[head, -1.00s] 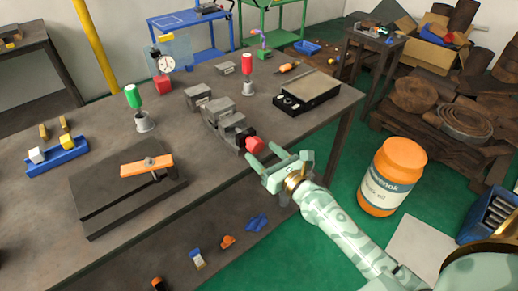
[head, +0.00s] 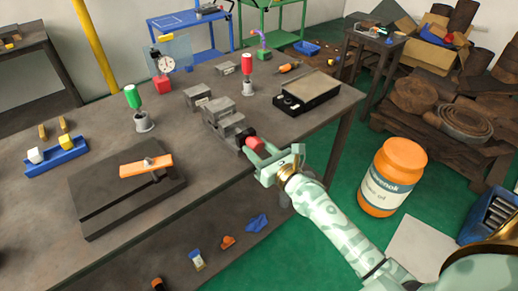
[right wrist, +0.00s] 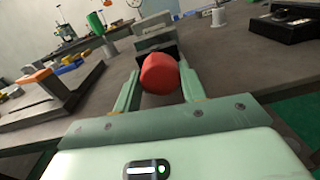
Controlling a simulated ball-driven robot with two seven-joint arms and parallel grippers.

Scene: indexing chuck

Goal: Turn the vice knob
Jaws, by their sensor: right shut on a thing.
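The red vice knob (head: 253,144) sticks out from the near end of the grey vice (head: 222,118) at the table's right edge. My right gripper (head: 262,152) reaches in from the lower right and is shut on the knob. In the right wrist view, the red knob (right wrist: 160,73) sits between the two pale green fingers (right wrist: 160,84), with the vice (right wrist: 156,36) behind it. The knob's far side and its shaft are hidden. My left gripper is not in view.
On the table (head: 60,183) stand a green-handled tool (head: 133,99), a red-handled tool (head: 247,64), a black box (head: 306,94) and a dark block with an orange bar (head: 146,165). An orange jar (head: 393,177) stands right of my arm.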

